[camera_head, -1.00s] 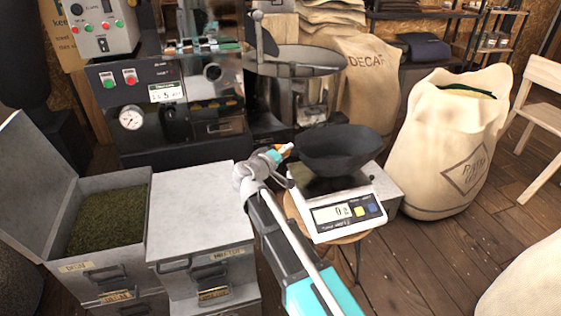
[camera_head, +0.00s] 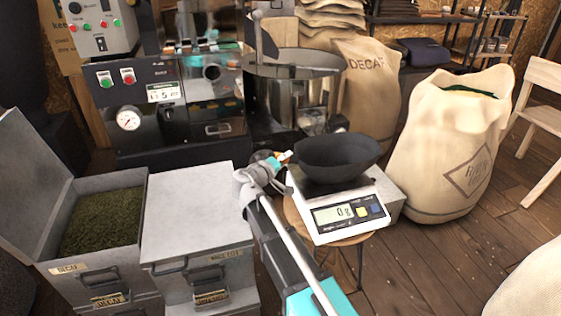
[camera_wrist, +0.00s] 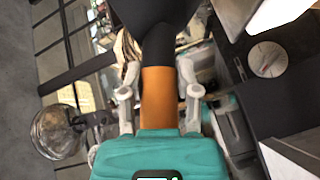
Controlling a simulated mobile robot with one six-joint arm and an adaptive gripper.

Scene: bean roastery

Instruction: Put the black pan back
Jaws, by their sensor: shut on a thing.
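The black pan (camera_head: 338,152) is a dark bowl shape over the white scale (camera_head: 348,214). The scale display appears to read 0 g. I cannot tell whether the pan touches the scale. My gripper (camera_head: 280,160) is at the pan's left side. In the wrist view, my gripper (camera_wrist: 160,98) is shut around an orange handle section, and the dark pan (camera_wrist: 158,18) extends above it. The pan's underside is hidden.
The scale stands on a round wooden stool (camera_head: 300,218). Metal bins (camera_head: 190,225) stand to the left, one open with green beans. The roaster (camera_head: 180,105) is behind. A large sack (camera_head: 445,150) stands to the right.

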